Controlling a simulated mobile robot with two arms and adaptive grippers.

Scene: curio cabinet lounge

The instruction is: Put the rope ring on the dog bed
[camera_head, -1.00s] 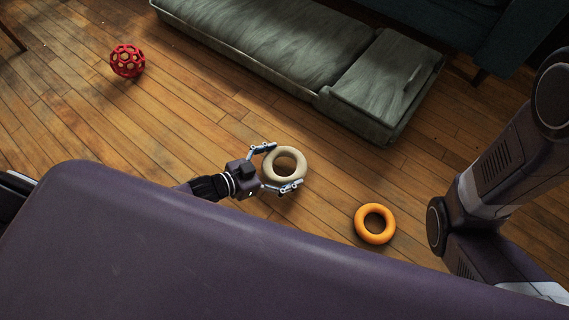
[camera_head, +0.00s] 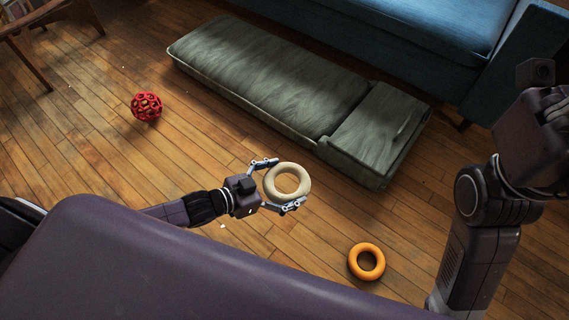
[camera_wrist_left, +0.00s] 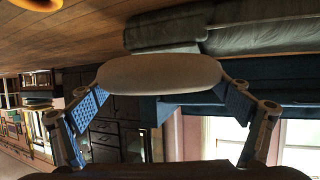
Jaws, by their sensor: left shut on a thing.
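The rope ring (camera_head: 287,167) is a thick cream ring, held in my left gripper (camera_head: 278,182) with one finger on each side of it. It appears above the wooden floor, short of the dog bed. In the left wrist view the ring (camera_wrist_left: 160,73) sits edge-on between both fingers. The dog bed (camera_head: 270,80) is a long grey-green cushion with a raised block at its right end, lying on the floor beyond the gripper. My right arm stands at the right edge; its fingers are not visible.
An orange ring (camera_head: 366,261) lies on the floor at lower right. A red lattice ball (camera_head: 146,107) lies at left. A blue sofa (camera_head: 420,35) stands behind the dog bed, and a wooden chair (camera_head: 40,25) at upper left. The floor between gripper and bed is clear.

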